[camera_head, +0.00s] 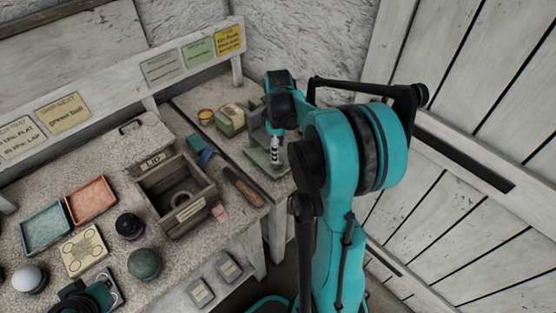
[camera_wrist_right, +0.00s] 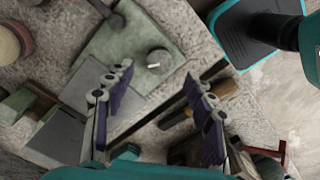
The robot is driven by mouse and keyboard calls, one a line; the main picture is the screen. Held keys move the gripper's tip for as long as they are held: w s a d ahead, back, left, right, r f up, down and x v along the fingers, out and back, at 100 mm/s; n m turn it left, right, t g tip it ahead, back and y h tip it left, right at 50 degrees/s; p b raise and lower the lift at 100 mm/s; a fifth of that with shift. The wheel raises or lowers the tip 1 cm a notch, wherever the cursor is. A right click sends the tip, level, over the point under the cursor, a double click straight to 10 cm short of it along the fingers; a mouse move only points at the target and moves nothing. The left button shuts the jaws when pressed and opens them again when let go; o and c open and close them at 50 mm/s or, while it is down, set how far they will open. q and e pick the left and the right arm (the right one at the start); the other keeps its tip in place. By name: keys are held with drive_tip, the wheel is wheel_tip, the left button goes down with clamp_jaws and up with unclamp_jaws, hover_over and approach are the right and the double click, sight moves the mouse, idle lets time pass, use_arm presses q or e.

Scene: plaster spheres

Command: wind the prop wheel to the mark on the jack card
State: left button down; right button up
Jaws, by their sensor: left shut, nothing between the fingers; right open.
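In the right wrist view a dark round wheel (camera_wrist_right: 154,62) with a white mark sits on a flat grey-green plate (camera_wrist_right: 115,45). My right gripper (camera_wrist_right: 158,76) is open, its two purple-padded fingers spread, and the wheel lies just beyond and between their tips. Whether they touch it cannot be told. In the head view my right gripper (camera_head: 274,152) points down over a grey-green stand (camera_head: 256,158), and the wheel is hidden there. My left gripper (camera_head: 108,289) is low at the left, shut and empty. A yellow card (camera_head: 229,41) hangs on the back rail; its text is too small to read surely.
An open wooden box (camera_head: 176,197), red and teal trays (camera_head: 91,200) and several balls, one green (camera_head: 144,263), stand on the bench left of my right arm. A wooden-handled tool (camera_head: 243,187) lies near the box. A plank wall (camera_head: 460,190) bounds the right.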

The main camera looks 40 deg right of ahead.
wheel_tip(320, 180, down, 5)
drive_tip(key=shift+f+b, duration=0.2)
drive_tip(key=shift+b, duration=0.6)
drive_tip(key=c, duration=1.2)
